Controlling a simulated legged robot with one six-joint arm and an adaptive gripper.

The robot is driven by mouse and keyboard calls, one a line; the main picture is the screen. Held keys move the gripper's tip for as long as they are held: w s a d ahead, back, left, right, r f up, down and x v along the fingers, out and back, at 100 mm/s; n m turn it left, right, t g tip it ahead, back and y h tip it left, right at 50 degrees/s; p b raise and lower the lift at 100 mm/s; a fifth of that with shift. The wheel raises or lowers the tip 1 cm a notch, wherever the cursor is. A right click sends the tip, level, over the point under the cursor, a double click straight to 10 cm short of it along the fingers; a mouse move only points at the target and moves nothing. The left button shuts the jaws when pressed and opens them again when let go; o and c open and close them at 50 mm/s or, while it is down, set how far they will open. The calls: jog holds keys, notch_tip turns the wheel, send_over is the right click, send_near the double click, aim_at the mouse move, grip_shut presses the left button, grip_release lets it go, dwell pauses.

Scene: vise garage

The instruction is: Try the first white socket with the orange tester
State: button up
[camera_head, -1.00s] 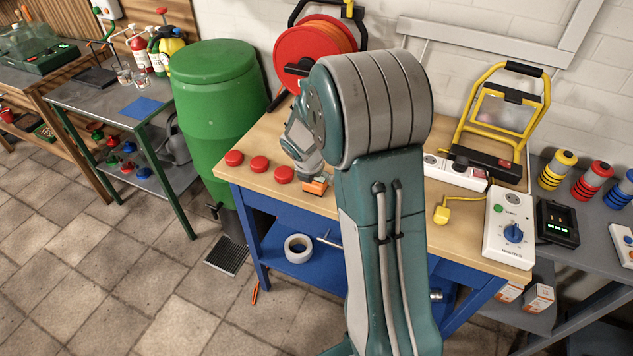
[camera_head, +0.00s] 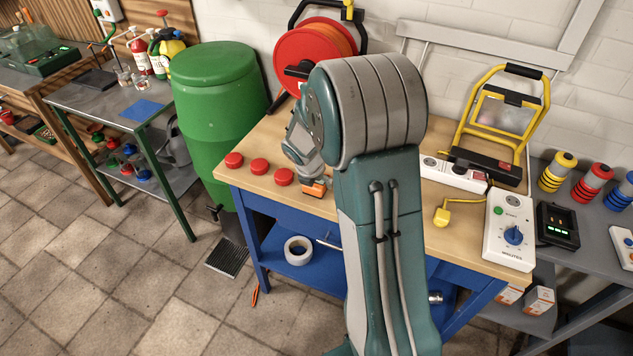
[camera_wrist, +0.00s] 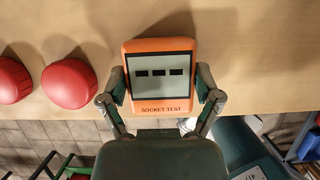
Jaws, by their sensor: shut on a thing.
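The orange tester (camera_wrist: 160,44) is in the wrist view, with a grey face, three dark bars and the words "SOCKET TEST". My gripper (camera_wrist: 163,86) is shut on it, one finger at each side. In the head view the orange tester (camera_head: 314,188) shows small below my gripper (camera_head: 312,180), at the front edge of the wooden bench top. Whether it touches the wood I cannot tell. A white socket strip (camera_head: 455,174) lies on the bench to the right of my arm. My arm hides its left part.
Several red knobs (camera_head: 258,166) stand along the bench's front edge, left of the tester. A yellow plug (camera_head: 443,216), a white timer box (camera_head: 508,232) and a yellow work lamp (camera_head: 500,120) are on the right. A red cable reel (camera_head: 318,52) stands at the back.

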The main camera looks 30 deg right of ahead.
notch_tip(320, 180, up, 3)
jog(key=s+a+r, duration=0.1)
jog(key=s+r, duration=0.9)
jog(key=s, duration=0.4)
jog(key=shift+a, duration=0.35)
